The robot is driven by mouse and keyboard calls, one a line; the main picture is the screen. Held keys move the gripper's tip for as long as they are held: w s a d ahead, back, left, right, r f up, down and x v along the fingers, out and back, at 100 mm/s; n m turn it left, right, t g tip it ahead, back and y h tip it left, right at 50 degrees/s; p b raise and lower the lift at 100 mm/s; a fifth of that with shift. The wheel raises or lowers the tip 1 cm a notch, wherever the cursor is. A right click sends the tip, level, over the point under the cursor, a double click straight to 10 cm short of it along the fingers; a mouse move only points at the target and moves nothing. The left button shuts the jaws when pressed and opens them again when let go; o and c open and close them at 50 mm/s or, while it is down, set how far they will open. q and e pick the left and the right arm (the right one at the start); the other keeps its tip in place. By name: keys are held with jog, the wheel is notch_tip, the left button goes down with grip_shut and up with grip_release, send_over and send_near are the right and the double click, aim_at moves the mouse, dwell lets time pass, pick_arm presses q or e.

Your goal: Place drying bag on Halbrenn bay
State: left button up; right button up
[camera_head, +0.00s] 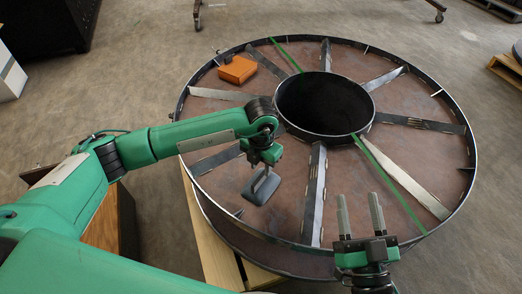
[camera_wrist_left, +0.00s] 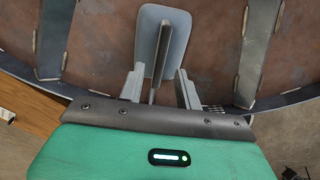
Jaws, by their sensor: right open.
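A grey-blue flat pad with rounded corners and an upright fin, which I take as the drying bag (camera_head: 264,187), is at the reel's left front. It also shows in the left wrist view (camera_wrist_left: 178,38). My left gripper (camera_head: 263,166) is right above it, with its fingers either side of the fin (camera_wrist_left: 156,68). A gap shows between fin and right finger, so the jaws look open. Whether the pad rests on the reel floor is unclear. My right gripper (camera_head: 361,213) is open and empty over the reel's front. No label shows which bay is Halbrenn.
The big steel reel (camera_head: 440,160) has spokes dividing its brown floor into bays, a round dark hub (camera_head: 325,103) and a raised rim. An orange box (camera_head: 237,69) lies in a back-left bay. Green strips (camera_head: 392,184) cross the reel. Wooden boards (camera_head: 215,245) lie under it.

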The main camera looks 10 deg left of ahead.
aim_at(261, 176)
pick_arm(q)
notch_tip(261, 176, up, 7)
jog(key=p, duration=0.1)
pick_arm(e)
jog(key=f+g, duration=0.1)
jog(key=a+f+g, duration=0.1)
jog(key=f, duration=0.1)
jog(key=s+f+g, duration=0.1)
jog(key=f, duration=0.1)
jog(key=shift+a+f+h, duration=0.25)
jog(key=shift+a+h, duration=0.05)
pick_arm(q)
jog(key=shift+s+d+f, duration=0.1)
jog(key=shift+f, duration=0.05)
